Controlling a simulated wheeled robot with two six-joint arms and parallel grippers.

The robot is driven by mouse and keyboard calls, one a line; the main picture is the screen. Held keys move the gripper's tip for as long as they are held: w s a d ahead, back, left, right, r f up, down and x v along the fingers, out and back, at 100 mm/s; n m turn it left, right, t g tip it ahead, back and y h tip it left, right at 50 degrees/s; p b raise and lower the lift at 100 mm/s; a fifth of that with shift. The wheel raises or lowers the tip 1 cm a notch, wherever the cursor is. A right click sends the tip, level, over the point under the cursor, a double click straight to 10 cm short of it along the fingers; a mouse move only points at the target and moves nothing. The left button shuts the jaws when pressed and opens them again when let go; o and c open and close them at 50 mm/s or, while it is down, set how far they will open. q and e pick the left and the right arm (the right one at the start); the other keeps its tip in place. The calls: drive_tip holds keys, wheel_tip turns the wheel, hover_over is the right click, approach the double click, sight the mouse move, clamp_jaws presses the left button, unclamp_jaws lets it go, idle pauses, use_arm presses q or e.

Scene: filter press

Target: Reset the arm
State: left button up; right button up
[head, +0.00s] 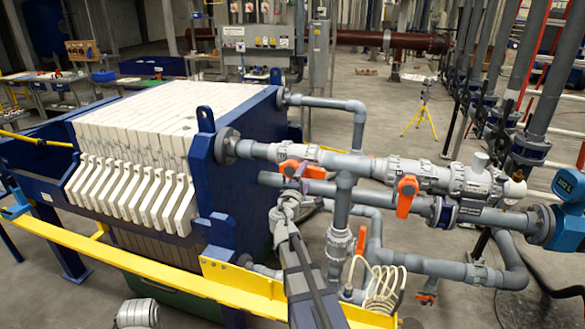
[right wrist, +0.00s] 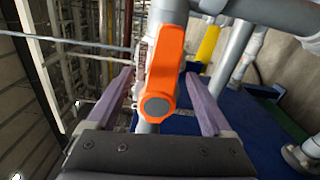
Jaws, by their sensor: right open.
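My right gripper (head: 292,186) reaches up from the bottom of the head view to the pipework beside the filter press (head: 215,150). An orange valve handle (head: 298,167) is just at its fingertips. In the right wrist view, the two purple fingers of the right gripper (right wrist: 158,76) are spread apart. An orange handle (right wrist: 164,70) with a grey round cap shows between them, with a visible gap on each side. The arm hides part of the pipes behind it.
Other orange handles (head: 407,196) hang on the grey pipes right of my arm. A yellow rail (head: 150,267) runs along the front of the press. A coiled pale hose (head: 384,290) sits low at right. A blue device (head: 570,184) is at the right edge.

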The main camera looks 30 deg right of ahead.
drive_tip(key=v, duration=0.2)
drive_tip(key=shift+s+a, duration=0.2)
drive_tip(key=shift+a, duration=0.05)
drive_tip(key=s+a+f+m+g+y+b, duration=0.2)
drive_tip(key=s+a+f+m+g+y, duration=0.15)
drive_tip(key=a+f, duration=0.7)
drive_tip(key=s+a+f+m+g+y+b, duration=0.25)
drive_tip(key=s+a+f, duration=0.25)
drive_tip(key=a+f, duration=0.5)
drive_tip(key=s+a+f+g+y, duration=0.3)
drive_tip(key=s+a, duration=0.4)
drive_tip(key=a, duration=0.3)
drive_tip(key=s+a+f+g+y+b, duration=0.1)
drive_tip(key=s+a+f+g+y, duration=0.1)
drive_tip(key=s+a, duration=0.5)
drive_tip(key=a+f+y, duration=0.1)
drive_tip(key=a+f, duration=0.1)
drive_tip(key=a, duration=0.1)
drive_tip(key=shift+s+a+f+n+g+y, duration=0.2)
drive_tip(key=shift+s+a+n+g+y, duration=0.1)
drive_tip(key=shift+s+a+n+g, duration=0.1)
drive_tip(key=shift+c, duration=0.2)
